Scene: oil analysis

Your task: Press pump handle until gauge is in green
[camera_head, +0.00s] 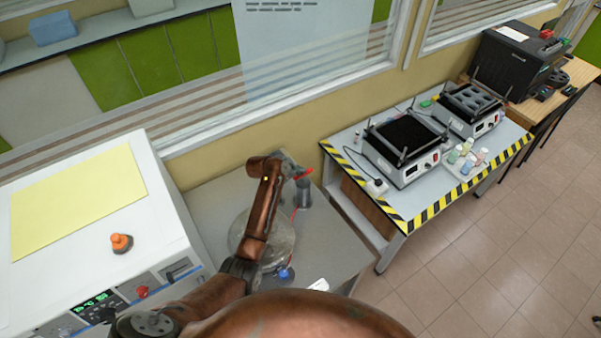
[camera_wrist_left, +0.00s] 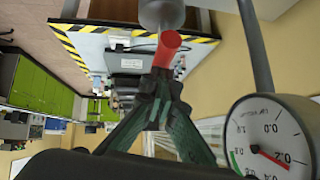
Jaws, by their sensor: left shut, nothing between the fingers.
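The pump (camera_head: 304,193) is a grey cylinder on the grey table, with a red handle (camera_head: 305,172) at its top. In the left wrist view the red handle (camera_wrist_left: 168,46) is right at my fingertips. My left gripper (camera_head: 290,163) is shut and empty beside the handle; it also shows in the left wrist view (camera_wrist_left: 160,82). I cannot tell whether the fingers touch the handle. The round white gauge (camera_wrist_left: 272,128) appears upside down at the right. Its red needle points lower right, away from a green band at the dial's left edge. My right gripper is out of view.
A round glass vessel (camera_head: 282,243) stands on the grey table (camera_head: 212,202), partly behind my left arm. A white instrument (camera_head: 95,235) stands at the left. A table with yellow-black edging (camera_head: 428,213) holds lab devices at the right. Windows are behind.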

